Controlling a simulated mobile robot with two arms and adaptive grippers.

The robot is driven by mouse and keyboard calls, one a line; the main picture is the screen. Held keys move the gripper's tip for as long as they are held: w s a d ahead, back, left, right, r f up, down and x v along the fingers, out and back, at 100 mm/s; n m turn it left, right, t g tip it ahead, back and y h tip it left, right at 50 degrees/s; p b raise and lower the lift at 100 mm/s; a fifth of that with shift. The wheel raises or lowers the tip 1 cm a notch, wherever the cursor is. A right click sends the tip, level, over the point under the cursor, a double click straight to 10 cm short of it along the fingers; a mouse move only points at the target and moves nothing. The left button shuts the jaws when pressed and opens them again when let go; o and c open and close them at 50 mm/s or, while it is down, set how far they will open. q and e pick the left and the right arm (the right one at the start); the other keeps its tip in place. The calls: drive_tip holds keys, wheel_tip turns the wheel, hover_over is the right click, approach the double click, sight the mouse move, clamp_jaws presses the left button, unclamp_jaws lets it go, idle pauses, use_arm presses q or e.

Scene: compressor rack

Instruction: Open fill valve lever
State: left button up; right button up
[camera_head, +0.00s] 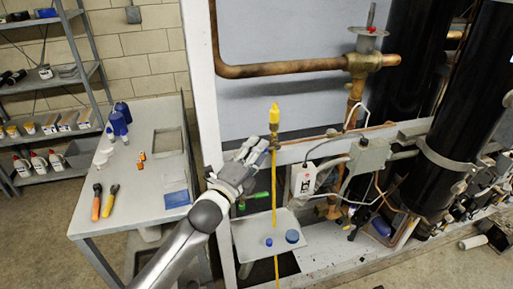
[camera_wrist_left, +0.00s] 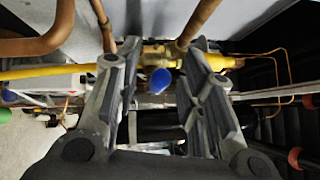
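My left gripper (camera_head: 260,145) is raised at the rack's frame, right beside the upright yellow hose (camera_head: 274,185) and its yellow-topped brass fitting (camera_head: 274,117). In the left wrist view the two fingers of this gripper (camera_wrist_left: 163,48) are spread apart. A brass valve (camera_wrist_left: 158,55) with a blue rounded piece (camera_wrist_left: 159,80) shows in the gap between them. The blue piece looks like the lever's end, seen nearly end-on. I see no finger closed on it; contact cannot be told. In the head view my gripper hides the lever. My right gripper is not in view.
Copper pipe (camera_head: 300,68) and a brass valve (camera_head: 362,62) stand above right. A grey box (camera_head: 368,155) and black cylinders (camera_head: 465,110) are to the right. A small shelf (camera_head: 262,236) with blue caps is below. A workbench (camera_head: 130,185) with tools is left.

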use_arm(q)
drive_tip(key=shift+w+d, duration=0.15)
drive_tip(key=shift+w, duration=0.15)
drive_tip(key=shift+c, duration=0.2)
clamp_jaws()
